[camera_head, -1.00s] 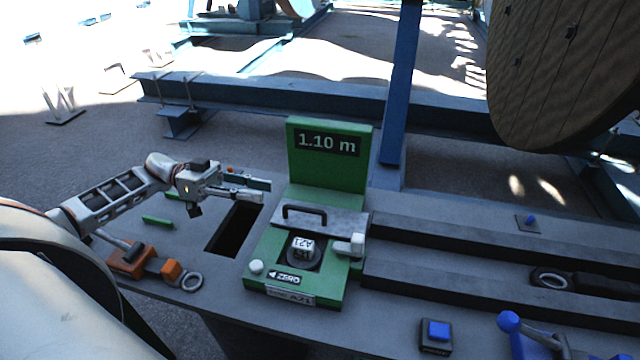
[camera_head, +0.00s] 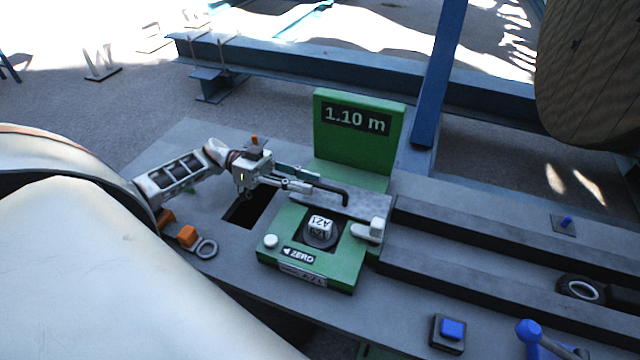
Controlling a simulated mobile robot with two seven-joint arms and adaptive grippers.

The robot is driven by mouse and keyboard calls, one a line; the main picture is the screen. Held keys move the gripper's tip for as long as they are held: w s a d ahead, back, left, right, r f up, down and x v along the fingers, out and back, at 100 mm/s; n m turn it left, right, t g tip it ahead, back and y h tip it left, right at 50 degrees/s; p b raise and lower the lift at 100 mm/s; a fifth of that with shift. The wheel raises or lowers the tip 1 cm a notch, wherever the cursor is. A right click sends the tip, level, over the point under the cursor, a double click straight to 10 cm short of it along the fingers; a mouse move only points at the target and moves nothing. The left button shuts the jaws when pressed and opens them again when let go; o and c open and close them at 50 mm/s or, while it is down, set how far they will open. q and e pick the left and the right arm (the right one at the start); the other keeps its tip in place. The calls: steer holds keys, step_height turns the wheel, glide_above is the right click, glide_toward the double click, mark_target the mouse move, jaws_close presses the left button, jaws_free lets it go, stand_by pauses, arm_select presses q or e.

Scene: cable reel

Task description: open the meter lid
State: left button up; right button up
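The green meter (camera_head: 345,265) stands on the grey bench, with an upright green panel reading 1.10 m (camera_head: 357,120) at its back. A grey metal plate, apparently the lid (camera_head: 368,206), lies flat across the meter, with a black bar handle (camera_head: 335,188) on top. My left gripper (camera_head: 316,181) reaches in from the left at the handle's left end. Its two fingers look apart, one on each side of the bar's end; contact cannot be told. My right gripper is not in view.
A white latch-like knob (camera_head: 369,230) sits at the meter's right edge. A dark opening (camera_head: 250,208) lies left of the meter. A blue post (camera_head: 437,80) rises behind.

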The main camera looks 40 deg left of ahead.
mark_target(341, 191)
arm_select(q)
steer(key=x, duration=0.2)
steer(key=shift+w+d+r, duration=0.1)
steer(key=shift+d+r, duration=0.1)
steer(key=shift+d, duration=0.15)
steer(key=shift+w+d+f+p, duration=0.1)
steer(key=shift+w+d+p, duration=0.1)
steer(key=shift+d+p, duration=0.35)
steer(key=shift+d, duration=0.1)
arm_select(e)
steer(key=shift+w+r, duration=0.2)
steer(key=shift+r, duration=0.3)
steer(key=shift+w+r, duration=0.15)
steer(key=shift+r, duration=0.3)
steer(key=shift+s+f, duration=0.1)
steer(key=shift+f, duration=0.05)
arm_select(q)
jaws_close()
